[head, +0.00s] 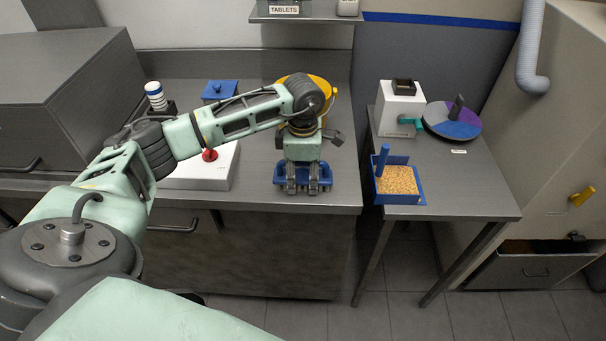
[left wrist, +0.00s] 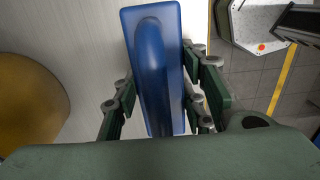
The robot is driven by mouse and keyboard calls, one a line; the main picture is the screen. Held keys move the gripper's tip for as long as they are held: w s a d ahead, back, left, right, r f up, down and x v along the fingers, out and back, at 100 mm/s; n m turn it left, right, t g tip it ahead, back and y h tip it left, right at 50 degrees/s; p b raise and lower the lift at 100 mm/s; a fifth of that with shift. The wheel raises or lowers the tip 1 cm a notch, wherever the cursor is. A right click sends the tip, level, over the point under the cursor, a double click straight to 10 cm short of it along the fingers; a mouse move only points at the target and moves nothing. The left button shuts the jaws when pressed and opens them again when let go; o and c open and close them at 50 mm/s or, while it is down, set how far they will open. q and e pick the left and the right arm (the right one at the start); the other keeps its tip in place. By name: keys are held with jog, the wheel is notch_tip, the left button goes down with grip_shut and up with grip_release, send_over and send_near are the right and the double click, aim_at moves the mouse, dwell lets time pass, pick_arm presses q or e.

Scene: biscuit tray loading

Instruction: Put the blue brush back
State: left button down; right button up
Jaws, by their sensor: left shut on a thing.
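The blue brush (left wrist: 152,60) runs lengthwise between the fingers of my left gripper in the left wrist view, with its raised handle facing the camera. In the head view the brush (head: 326,176) shows as a blue strip behind and beside the fingers of my left gripper (head: 302,188), near the counter's front edge. My left gripper points down and is shut on the brush. I cannot tell whether the brush touches the counter. Its bristles are hidden. My right gripper is not in view.
A yellow round container (head: 327,90) stands just behind my left gripper. A white box with a red knob (head: 209,155) is to its left. Across a gap on the right, a side table (head: 470,190) holds a blue tray of crumbs (head: 405,200), a white machine (head: 399,105) and a disc.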

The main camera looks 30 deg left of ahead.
pick_arm(q)
jog(key=shift+f, duration=0.1)
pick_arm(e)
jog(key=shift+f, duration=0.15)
pick_arm(q)
jog(key=c, duration=1.6)
grip_release()
jog(key=shift+f, duration=0.1)
jog(key=o, duration=0.5)
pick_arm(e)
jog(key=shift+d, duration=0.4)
